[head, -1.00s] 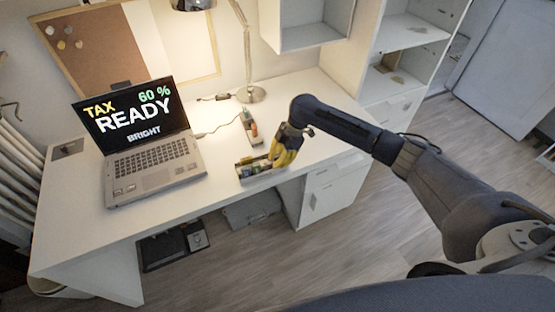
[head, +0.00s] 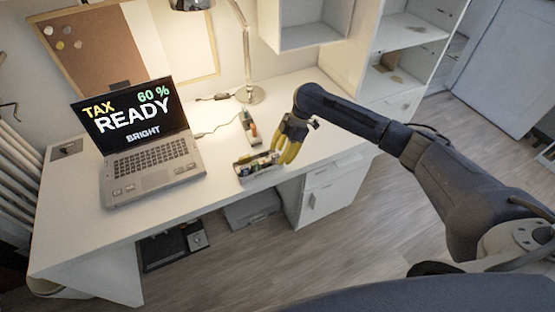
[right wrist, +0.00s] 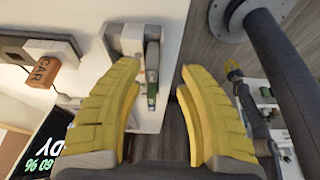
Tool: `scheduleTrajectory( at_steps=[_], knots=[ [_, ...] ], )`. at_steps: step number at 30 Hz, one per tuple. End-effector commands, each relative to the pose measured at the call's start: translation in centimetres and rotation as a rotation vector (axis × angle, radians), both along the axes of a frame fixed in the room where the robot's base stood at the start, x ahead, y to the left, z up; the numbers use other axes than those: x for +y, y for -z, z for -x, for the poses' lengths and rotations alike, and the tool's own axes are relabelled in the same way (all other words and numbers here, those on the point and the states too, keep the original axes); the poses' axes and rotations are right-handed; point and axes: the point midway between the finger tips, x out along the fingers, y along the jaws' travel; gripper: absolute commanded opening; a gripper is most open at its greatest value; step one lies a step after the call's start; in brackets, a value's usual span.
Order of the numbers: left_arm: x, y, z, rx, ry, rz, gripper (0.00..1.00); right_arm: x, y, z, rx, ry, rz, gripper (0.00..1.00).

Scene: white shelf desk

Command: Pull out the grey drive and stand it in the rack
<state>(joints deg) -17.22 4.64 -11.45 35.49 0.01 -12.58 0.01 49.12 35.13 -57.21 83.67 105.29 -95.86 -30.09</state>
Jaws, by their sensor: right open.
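My right gripper (head: 287,153) has its yellow fingers spread over the front edge of the desk, beside a small grey rack (head: 245,176) that holds several small items. In the right wrist view the open fingers (right wrist: 157,90) have nothing between their tips. Beyond them lies the pale rack (right wrist: 125,42) with a slim grey drive-like piece (right wrist: 152,58) that has a green part. I cannot tell for sure that this is the grey drive.
A second holder (head: 245,119) with an orange and a green item stands farther back. A laptop (head: 150,158) stands left and a lamp (head: 247,60) behind. The desk's right part is clear.

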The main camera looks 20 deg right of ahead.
Motion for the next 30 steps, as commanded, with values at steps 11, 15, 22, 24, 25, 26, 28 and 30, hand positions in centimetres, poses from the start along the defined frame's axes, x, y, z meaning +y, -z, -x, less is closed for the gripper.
scheduleTrajectory(
  at_steps=[11,15,22,24,25,26,28,30],
  knots=[
    [-0.1,0.0,-0.1,-0.001,0.0,0.001,0.0,-2.3,-5.7,-0.3,-0.004,-0.001,0.0,0.39],
    [-0.1,0.0,-0.1,-0.001,0.0,0.001,0.0,-2.7,-6.8,-0.3,-0.002,-0.001,-0.001,0.39],
    [-0.1,0.0,-0.1,-0.001,0.0,0.001,0.0,-3.0,-7.6,-0.3,-0.002,-0.001,-0.002,0.39],
    [-0.1,0.0,-0.1,-0.001,0.0,0.001,0.0,-3.0,-7.6,-0.3,-0.002,-0.001,-0.002,0.39],
    [-0.1,0.0,-0.1,-0.001,0.0,0.001,0.0,-3.0,-7.6,-0.3,-0.002,-0.001,-0.002,0.39],
    [-0.1,0.0,-0.1,-0.001,0.0,0.001,0.0,-3.0,-7.6,-0.3,-0.002,-0.001,-0.002,0.39],
    [-0.1,0.0,-0.1,-0.001,0.0,0.001,0.0,-3.0,-7.6,-0.3,-0.002,-0.001,-0.002,0.39],
    [-0.1,0.0,-0.1,-0.001,0.001,0.001,0.0,-3.0,-7.6,-0.3,-0.002,-0.001,-0.002,0.39]
  ],
)
